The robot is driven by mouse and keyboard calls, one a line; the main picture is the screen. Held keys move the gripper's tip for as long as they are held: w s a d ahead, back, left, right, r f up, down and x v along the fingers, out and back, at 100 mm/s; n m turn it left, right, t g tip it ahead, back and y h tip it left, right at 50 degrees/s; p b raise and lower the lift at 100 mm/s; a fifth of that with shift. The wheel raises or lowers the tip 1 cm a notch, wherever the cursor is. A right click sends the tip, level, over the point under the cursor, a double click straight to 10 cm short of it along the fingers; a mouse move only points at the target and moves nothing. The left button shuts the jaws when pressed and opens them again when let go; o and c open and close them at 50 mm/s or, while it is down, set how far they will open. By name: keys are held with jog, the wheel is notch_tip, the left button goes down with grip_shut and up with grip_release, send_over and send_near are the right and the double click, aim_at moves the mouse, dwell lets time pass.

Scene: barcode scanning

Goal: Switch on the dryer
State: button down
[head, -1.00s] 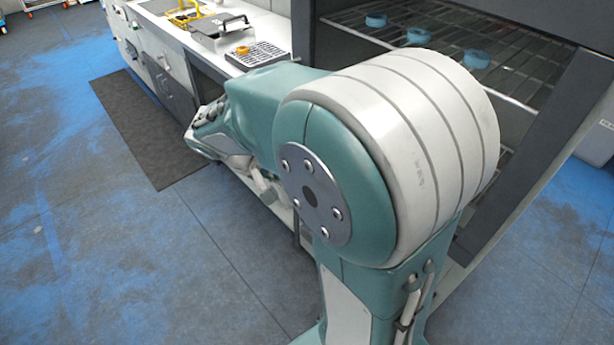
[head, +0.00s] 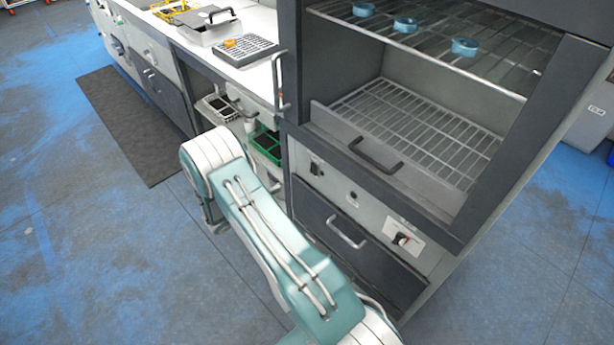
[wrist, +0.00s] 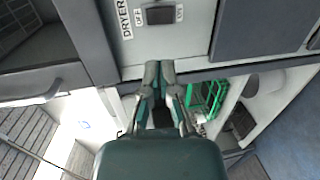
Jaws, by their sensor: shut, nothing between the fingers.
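The dryer (head: 295,60) is a dark grey cabinet at the right of the head view, open at the front with wire racks inside. A black rocker switch (head: 317,165) sits on its light panel, below the rack opening. In the wrist view the same switch (wrist: 160,14) is at the top, beside the label "DRYER", with "OFF" to its left and "ON" to its right. My gripper (wrist: 160,68) is shut and empty, its fingertips just below the switch in that view and apparently apart from it. In the head view my arm hides the gripper.
A red-and-black switch (head: 405,240) is at the panel's right, above a dark drawer (head: 345,245). Blue rings (head: 405,24) lie on the upper rack. A green basket (head: 265,148) stands under the counter. Open floor lies left, with a dark mat (head: 130,125).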

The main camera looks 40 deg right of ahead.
aim_at(312, 173)
notch_tip(312, 173, down, 2)
jog(key=shift+w+f+n+t, duration=0.1)
jog(key=shift+f+n+t, duration=0.1)
jog(key=shift+n+t, duration=0.15)
jog(key=d, duration=0.4)
jog(key=d+f, duration=0.1)
jog(key=d, duration=0.4)
jog(key=w+d+f, duration=0.1)
jog(key=d, duration=0.4)
jog(key=shift+a, duration=0.1)
jog(key=shift+h, duration=0.3)
